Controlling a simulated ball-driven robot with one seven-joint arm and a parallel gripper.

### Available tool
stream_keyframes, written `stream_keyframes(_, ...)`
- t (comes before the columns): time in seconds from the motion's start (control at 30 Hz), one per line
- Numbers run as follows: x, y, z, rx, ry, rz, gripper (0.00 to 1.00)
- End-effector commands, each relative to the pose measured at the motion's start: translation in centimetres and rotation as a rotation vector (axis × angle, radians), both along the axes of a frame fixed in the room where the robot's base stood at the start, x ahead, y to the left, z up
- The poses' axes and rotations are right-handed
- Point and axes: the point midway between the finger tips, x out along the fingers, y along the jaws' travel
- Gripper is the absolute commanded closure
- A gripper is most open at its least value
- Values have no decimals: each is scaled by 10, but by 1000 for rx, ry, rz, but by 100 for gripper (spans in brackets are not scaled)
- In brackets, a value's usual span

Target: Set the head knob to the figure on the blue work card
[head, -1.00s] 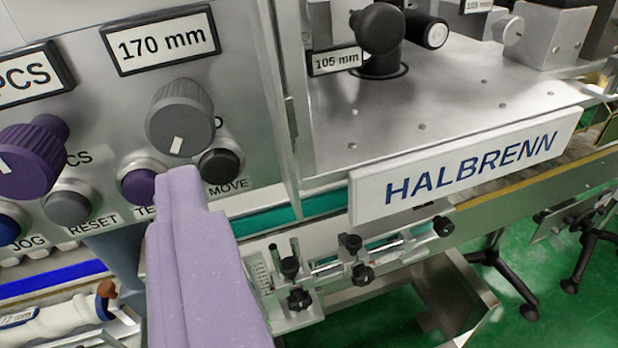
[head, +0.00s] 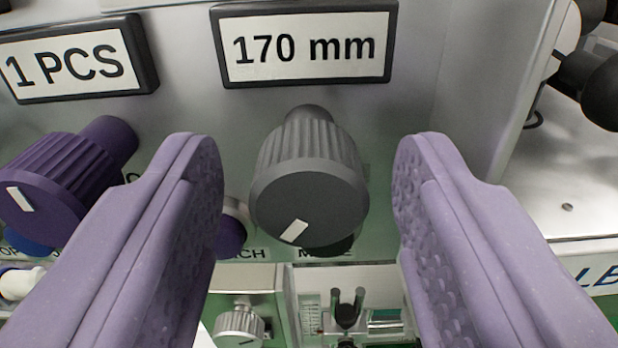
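A grey ribbed knob (head: 308,185) with a white pointer mark at its lower left stands out from the panel. Above it a display (head: 305,45) reads 170 mm. My gripper (head: 308,180) is open, with one lilac finger on each side of the grey knob and a visible gap to it on both sides. A blue work card is not in view. Which knob is called the head knob cannot be read here.
A purple knob (head: 65,185) stands at the left under a display (head: 75,62) reading 1 PCS. Push buttons below are partly hidden by my fingers and the grey knob. A metal plate (head: 570,190) is at the right, and a small knob (head: 239,325) sits below.

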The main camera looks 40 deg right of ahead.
Motion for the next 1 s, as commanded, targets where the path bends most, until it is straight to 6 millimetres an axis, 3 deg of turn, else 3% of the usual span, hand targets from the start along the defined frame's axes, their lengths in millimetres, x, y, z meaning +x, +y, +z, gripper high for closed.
stream_keyframes(0.03,0,0,0,0,0,0,58)
stream_keyframes(0.2,0,0,0,0,0,0,97)
stream_keyframes(0.23,0,0,0,0,0,0,100)
stream_keyframes(0.63,0,0,-2,67,-50,0,100)
stream_keyframes(1.0,0,0,-4,311,-229,0,100)
